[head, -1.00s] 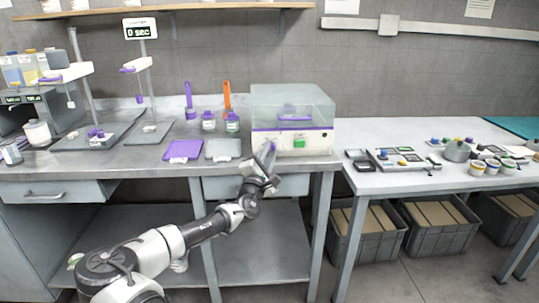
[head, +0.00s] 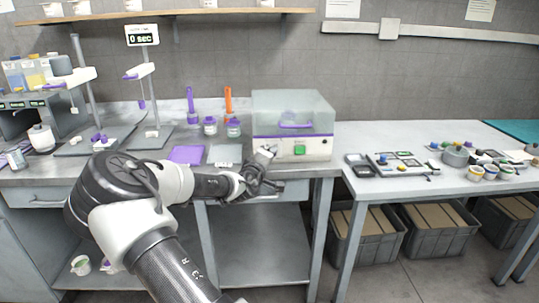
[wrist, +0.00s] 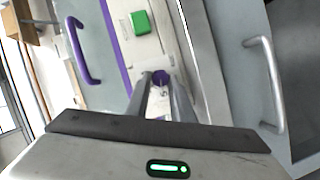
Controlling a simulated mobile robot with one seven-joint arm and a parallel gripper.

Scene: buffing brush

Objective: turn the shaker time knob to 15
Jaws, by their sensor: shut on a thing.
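The shaker (head: 292,112) is a box with a translucent lid, a purple band and a pale front panel, at the back of the grey bench. Its green button (head: 299,150) is on the front panel and also shows in the wrist view (wrist: 141,22). My gripper (head: 267,152) is at the left part of the panel, shut on the knob (wrist: 156,80). The knob's scale and pointer are too small to read.
A purple pad (head: 187,154) and a grey pad (head: 225,154) lie left of the shaker. A drawer handle (wrist: 268,85) is close to my gripper's right in the wrist view. The display (head: 141,36) reads 0 sec.

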